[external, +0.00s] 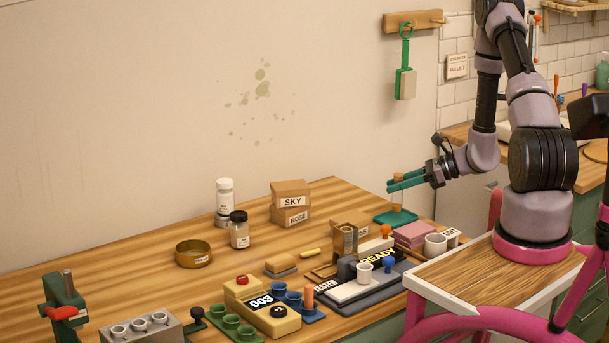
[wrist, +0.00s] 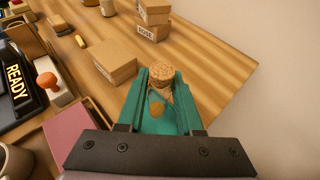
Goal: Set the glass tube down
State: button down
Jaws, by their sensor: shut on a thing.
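My gripper (external: 391,183) has teal fingers and is shut on a slim, corked glass tube (external: 398,194). The tube is upright and clear, with a pale brown tint. In the wrist view its round cork top (wrist: 161,72) shows between the fingertips of my gripper (wrist: 162,83). A flat teal tray (external: 397,217) lies on the table right under the tube. I cannot tell whether the tube's lower end touches the tray. Part of the tube is hidden by the fingers.
Boxes marked SKY and ROSE (external: 291,203) stand further back. The table's right edge is close to the tray.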

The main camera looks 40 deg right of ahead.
jog(key=shift+f, duration=1)
jog(key=shift+f, duration=0.1)
jog(key=c, duration=0.6)
grip_release()
jog(key=shift+o, duration=0.2)
